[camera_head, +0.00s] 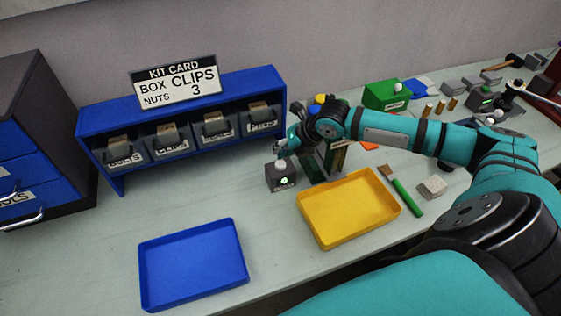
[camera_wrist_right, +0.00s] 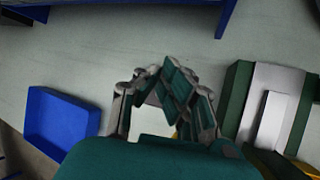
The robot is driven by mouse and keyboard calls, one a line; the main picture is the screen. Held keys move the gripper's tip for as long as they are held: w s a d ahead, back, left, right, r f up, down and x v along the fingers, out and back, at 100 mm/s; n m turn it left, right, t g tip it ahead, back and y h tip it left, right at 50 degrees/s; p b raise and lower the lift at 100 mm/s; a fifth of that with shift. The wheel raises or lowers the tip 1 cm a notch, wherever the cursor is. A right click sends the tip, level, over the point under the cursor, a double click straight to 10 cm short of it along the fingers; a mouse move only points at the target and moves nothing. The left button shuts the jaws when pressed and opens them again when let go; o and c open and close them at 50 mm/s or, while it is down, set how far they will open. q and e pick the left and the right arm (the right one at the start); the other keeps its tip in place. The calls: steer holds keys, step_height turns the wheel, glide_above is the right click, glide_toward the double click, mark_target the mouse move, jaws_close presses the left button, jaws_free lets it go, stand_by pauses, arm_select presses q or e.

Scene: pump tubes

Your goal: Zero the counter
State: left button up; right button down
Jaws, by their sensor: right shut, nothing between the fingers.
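The digits on the display are too small to read. My left gripper is out of view.
A yellow tray (camera_head: 309,222) and a blue tray (camera_head: 146,275) lie in front. A blue rack (camera_head: 180,98) with labelled bins stands behind, under a kit card (camera_head: 174,82). A green-handled brush (camera_head: 406,196) lies right of the yellow tray. The bench left of the box is clear.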

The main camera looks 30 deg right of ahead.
mark_target(282, 161)
steer(key=shift+r+p, duration=2.1)
steer(key=shift+r, duration=0.25)
steer(key=shift+f, duration=0.1)
steer(key=shift+s+f, duration=0.1)
